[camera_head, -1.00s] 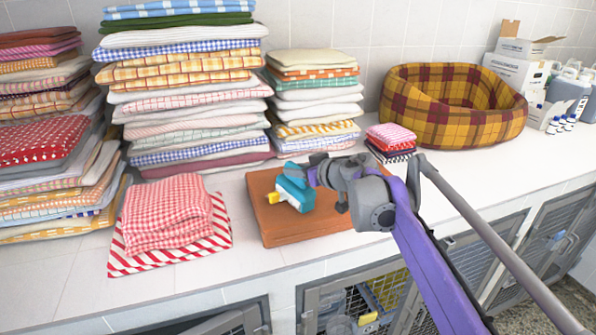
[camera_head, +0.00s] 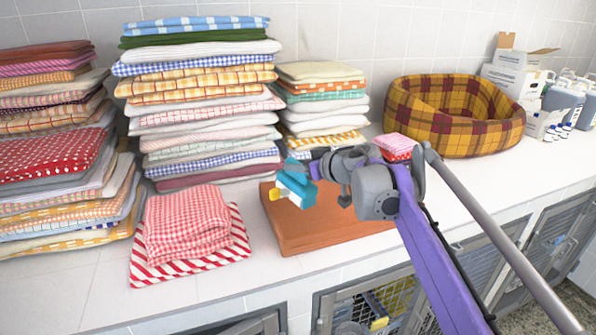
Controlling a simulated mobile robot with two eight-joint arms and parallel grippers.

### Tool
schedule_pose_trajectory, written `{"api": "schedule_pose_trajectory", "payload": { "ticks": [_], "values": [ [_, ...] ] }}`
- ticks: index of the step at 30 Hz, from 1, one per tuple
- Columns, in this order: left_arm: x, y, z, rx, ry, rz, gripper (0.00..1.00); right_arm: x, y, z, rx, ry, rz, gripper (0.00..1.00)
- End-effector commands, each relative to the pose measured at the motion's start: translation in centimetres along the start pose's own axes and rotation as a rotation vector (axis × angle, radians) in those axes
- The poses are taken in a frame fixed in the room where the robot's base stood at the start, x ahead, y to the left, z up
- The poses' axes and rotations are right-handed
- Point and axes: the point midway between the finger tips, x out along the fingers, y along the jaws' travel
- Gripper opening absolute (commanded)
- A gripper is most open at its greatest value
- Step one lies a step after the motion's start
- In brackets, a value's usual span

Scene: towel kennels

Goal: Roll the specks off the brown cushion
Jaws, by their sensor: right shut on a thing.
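The brown cushion (camera_head: 320,230) lies flat on the white counter, to the right of the folded checked towels. Specks on it are too small to make out. My right gripper (camera_head: 311,172), on the purple arm from the right, is shut on a teal lint roller (camera_head: 296,186) with a yellow end. The roller is over the back left part of the cushion; I cannot tell whether it touches. The gripper and arm hide the cushion's back right part. My left gripper is not in view.
Folded red-and-white towels (camera_head: 186,222) lie left of the cushion. Tall towel stacks (camera_head: 205,120) stand behind. A plaid pet bed (camera_head: 455,125), boxes and bottles stand at the back right. Kennel doors (camera_head: 375,305) are below the counter's front edge.

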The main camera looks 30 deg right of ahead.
Motion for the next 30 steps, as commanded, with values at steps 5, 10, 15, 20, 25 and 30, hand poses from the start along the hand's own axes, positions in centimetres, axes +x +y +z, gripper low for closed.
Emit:
{"api": "schedule_pose_trajectory", "payload": {
  "ticks": [5,10,15,20,25,30],
  "values": [
    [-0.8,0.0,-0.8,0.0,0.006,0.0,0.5,-0.7,0.2,-1.8,-0.002,0.001,-0.003,0.0],
    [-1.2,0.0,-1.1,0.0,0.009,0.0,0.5,-1.0,0.3,-2.6,-0.003,0.001,-0.005,0.0],
    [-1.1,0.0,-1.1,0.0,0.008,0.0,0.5,-1.0,0.3,-2.6,-0.003,0.0,-0.005,0.0],
    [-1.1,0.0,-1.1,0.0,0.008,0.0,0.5,-1.0,0.3,-2.6,-0.003,0.0,-0.006,0.0],
    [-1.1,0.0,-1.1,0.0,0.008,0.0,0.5,-1.0,0.2,-2.6,-0.002,0.001,-0.006,0.0],
    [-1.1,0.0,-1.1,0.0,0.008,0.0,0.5,-1.0,0.2,-2.6,-0.002,0.001,-0.006,0.0]
  ]
}}
